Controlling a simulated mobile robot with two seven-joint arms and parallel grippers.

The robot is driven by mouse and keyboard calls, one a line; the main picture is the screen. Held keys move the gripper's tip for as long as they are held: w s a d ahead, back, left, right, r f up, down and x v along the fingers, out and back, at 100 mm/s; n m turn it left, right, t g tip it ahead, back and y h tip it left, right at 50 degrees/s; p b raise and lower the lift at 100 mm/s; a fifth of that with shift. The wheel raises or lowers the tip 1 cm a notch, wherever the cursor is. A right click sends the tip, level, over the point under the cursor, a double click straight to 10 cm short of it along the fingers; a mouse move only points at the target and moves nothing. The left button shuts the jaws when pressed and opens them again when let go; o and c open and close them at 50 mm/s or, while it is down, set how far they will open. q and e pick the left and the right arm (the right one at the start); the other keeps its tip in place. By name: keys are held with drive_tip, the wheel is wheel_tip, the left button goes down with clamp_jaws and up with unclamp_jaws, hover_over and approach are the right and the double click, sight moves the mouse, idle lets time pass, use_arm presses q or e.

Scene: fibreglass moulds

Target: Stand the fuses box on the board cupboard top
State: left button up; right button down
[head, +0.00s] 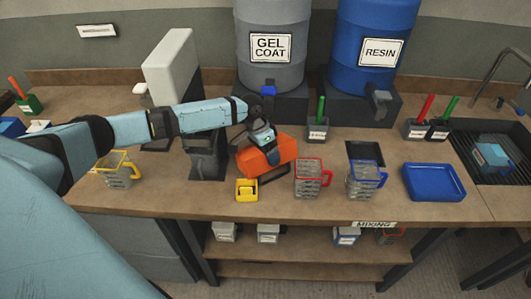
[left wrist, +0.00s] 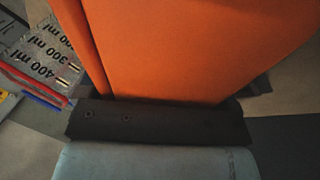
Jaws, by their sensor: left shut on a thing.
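An orange box (head: 268,156) is in my left gripper (head: 262,138), over the middle of the workbench. No label on it can be read. My left gripper is shut on it from above; the box looks tilted, and I cannot tell whether it touches the bench. In the left wrist view the orange box (left wrist: 190,50) fills much of the picture, against the dark gripper part (left wrist: 160,122). I cannot make out a board cupboard in either view. My right gripper is out of view.
A yellow dish (head: 246,190), a red-handled jug (head: 308,180) and a blue-handled jug (head: 363,182) stand close to the orange box. Gel coat (head: 272,45) and resin (head: 372,45) drums stand behind. A blue tray (head: 433,183) and a sink (head: 492,152) are at right.

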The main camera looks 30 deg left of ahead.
use_arm(q)
drive_tip(key=shift+c, duration=0.6)
drive_tip(key=shift+r+b, duration=0.15)
drive_tip(key=shift+b, duration=0.3)
drive_tip(key=r, duration=1.2)
drive_tip(key=shift+w+d+b, duration=0.1)
drive_tip(key=shift+d+b, duration=0.1)
drive_tip(key=shift+b, duration=0.15)
drive_tip(key=w+d+b, duration=0.1)
drive_tip(key=w+d, duration=0.2)
drive_tip(key=d, duration=0.6)
drive_tip(key=w+d+b, duration=0.1)
drive_tip(key=w+d, duration=0.3)
drive_tip(key=d, duration=0.5)
drive_tip(key=s+a+r+n+p, duration=0.2)
drive_tip(key=s+a+p, duration=0.1)
drive_tip(key=s, duration=0.6)
drive_tip(key=s+a+r+n+t+p, duration=0.1)
drive_tip(key=s+a+p, duration=0.3)
drive_tip(key=s, duration=0.5)
drive_tip(key=shift+s+r+n+t+p, duration=0.15)
drive_tip(key=shift+r+n+t+p, duration=0.2)
drive_tip(key=shift+n, duration=0.55)
drive_tip(key=shift+d, duration=0.1)
